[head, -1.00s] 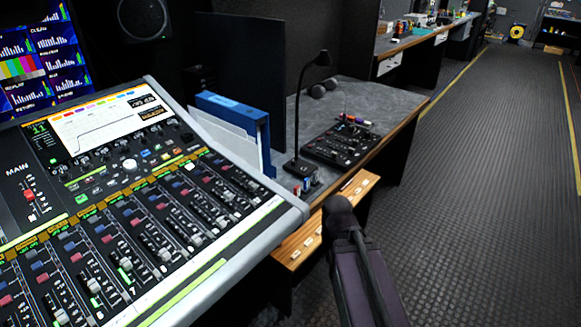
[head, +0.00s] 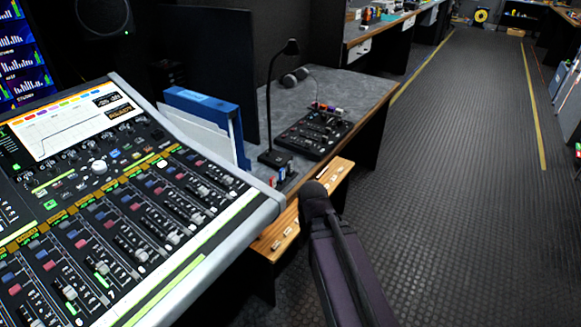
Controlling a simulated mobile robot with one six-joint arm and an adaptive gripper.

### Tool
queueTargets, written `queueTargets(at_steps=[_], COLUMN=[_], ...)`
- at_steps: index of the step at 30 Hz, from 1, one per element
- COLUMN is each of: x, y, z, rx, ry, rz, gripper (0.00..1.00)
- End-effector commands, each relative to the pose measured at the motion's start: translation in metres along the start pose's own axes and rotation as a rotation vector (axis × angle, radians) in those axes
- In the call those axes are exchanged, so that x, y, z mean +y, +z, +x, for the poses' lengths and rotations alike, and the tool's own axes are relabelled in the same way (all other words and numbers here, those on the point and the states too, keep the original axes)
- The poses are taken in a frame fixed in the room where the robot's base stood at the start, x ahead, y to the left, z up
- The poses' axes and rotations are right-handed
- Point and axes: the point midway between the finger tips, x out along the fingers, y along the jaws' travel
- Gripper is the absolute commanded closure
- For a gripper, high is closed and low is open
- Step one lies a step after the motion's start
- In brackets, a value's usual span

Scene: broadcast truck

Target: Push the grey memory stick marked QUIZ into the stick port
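I cannot make out the grey memory stick marked QUIZ or any lettering that names it. Several small upright items (head: 284,176), red, blue and pale, stand beside the lamp's base, too small to identify. Pale label-like pieces lie along a light wooden ledge (head: 262,243) at the front of the desk. The stick port cannot be told apart on the mixing console (head: 97,166) or on the small black control panel (head: 316,135). A dark purple link of my arm rises from the bottom edge in front of the ledge. My gripper is not in the picture.
A black desk lamp (head: 275,100) stands on the grey desk (head: 350,91). A blue binder (head: 206,103) stands between console and desk. Headphones (head: 297,76) lie at the desk's back. Open floor (head: 460,190) runs along the right, with cabinets (head: 568,88) at the far right.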

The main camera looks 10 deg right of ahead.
Motion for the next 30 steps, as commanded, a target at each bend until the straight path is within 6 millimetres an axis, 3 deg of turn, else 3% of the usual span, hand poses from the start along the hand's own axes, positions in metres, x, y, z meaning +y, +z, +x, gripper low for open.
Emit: queueTargets(at_steps=[8, 30], x=[-0.001, -0.004], y=[-0.041, -0.187], z=[-0.041, -0.174], rx=[0.000, 0.000], ry=[0.000, 0.000], rz=[0.104, 0.547], gripper=[0.43, 0.43])
